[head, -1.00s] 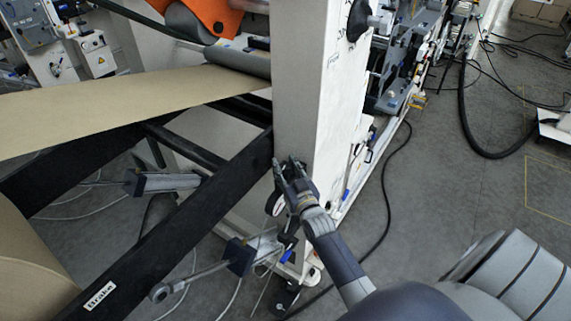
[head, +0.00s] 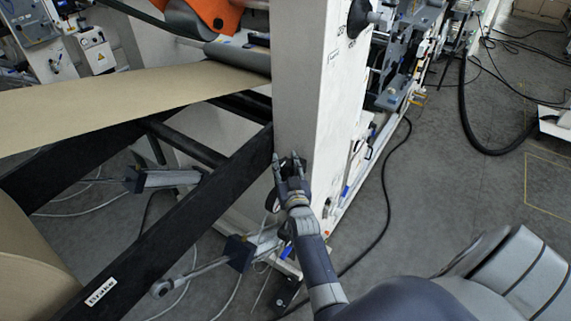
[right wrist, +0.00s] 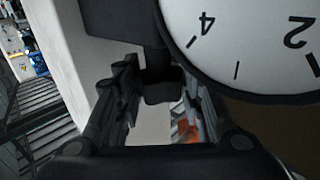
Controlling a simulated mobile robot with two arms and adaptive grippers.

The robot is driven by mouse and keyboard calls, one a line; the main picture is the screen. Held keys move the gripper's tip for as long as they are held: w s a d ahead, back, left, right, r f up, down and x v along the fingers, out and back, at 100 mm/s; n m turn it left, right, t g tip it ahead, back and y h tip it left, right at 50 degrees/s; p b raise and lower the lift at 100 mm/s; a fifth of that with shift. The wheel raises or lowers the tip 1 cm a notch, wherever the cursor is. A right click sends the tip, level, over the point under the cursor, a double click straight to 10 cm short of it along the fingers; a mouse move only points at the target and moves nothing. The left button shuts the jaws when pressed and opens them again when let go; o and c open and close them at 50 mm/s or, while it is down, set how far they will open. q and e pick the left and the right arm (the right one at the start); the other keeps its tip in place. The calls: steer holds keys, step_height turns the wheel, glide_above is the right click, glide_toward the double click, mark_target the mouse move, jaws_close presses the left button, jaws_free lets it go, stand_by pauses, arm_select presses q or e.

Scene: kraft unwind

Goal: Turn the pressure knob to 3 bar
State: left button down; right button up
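In the right wrist view a black knob (right wrist: 163,88) on a short dark stem sits between the fingers of my right gripper (right wrist: 160,105). The fingers stand apart, one on each side of it; I cannot tell if either touches it. A round white gauge (right wrist: 245,40) with a black rim fills the upper right of that view, its 4 and 2 upside down; no needle shows. In the head view my right gripper (head: 288,163) is at the lower part of the white machine column, fingers pointing up and apart. The knob is hard to make out there. My left gripper is out of view.
The white column (head: 305,90) rises behind the gripper. A black beam (head: 170,225) marked "Brake" runs to it from the lower left, under a brown paper web (head: 130,95). Cylinders and hoses sit below. Grey floor (head: 440,200) is open at right, with cables.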

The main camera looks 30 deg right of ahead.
steer(key=o, duration=0.3)
steer(key=shift+o, duration=0.2)
steer(key=shift+n+t+y, duration=0.3)
steer(key=shift+n+y, duration=0.2)
steer(key=shift+y, duration=0.1)
